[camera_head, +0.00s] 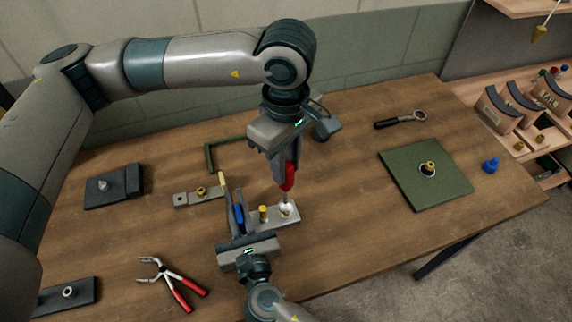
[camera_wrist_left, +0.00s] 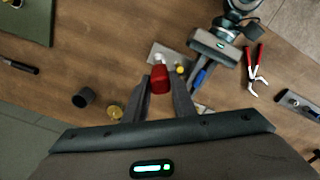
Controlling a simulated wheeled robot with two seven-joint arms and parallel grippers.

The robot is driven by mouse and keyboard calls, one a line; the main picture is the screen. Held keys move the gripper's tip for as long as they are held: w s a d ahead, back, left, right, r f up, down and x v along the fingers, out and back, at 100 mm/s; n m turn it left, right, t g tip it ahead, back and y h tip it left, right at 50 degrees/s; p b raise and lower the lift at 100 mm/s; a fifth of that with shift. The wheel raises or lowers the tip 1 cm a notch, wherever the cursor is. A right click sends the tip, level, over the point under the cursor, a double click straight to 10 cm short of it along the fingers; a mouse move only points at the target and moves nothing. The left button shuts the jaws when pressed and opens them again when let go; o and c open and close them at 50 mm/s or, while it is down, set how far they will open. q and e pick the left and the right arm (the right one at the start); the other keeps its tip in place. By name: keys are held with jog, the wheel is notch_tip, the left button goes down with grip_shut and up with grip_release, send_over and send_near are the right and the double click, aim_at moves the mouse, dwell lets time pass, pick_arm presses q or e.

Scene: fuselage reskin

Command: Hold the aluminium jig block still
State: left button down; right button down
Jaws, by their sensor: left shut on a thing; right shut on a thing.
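The aluminium jig block (camera_head: 298,214) lies flat on the bench in the head view, with a brass piece and a pale round fitting on it. My left gripper (camera_head: 284,172) is shut on a red-handled tool (camera_head: 288,178), whose tip points down at the fitting; contact is unclear. In the left wrist view the red handle (camera_wrist_left: 160,79) sits between the fingers, hiding part of the block (camera_wrist_left: 155,50). My right gripper (camera_head: 237,214) is beside the block's left end. It appears shut on a blue-handled tool (camera_head: 240,216) with a tan end; its contact with the block is unclear.
Red-handled pliers (camera_head: 172,284) lie front left. A plate with a brass fitting (camera_head: 199,196) and a dark block (camera_head: 112,188) lie left. A green mat (camera_head: 425,178), a ratchet (camera_head: 400,119) and a blue piece (camera_head: 491,165) are right. Bench space right of the block is clear.

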pick_arm(q)
jog(key=shift+r, duration=0.1)
dwell(0.3)
jog(key=shift+r, duration=2.45)
pick_arm(e)
jog(key=c, duration=1.7)
grip_release()
jog(key=shift+s, duration=0.1)
jog(key=v, duration=1.1)
jog(key=shift+s+d, duration=0.15)
jog(key=shift+s, duration=0.2)
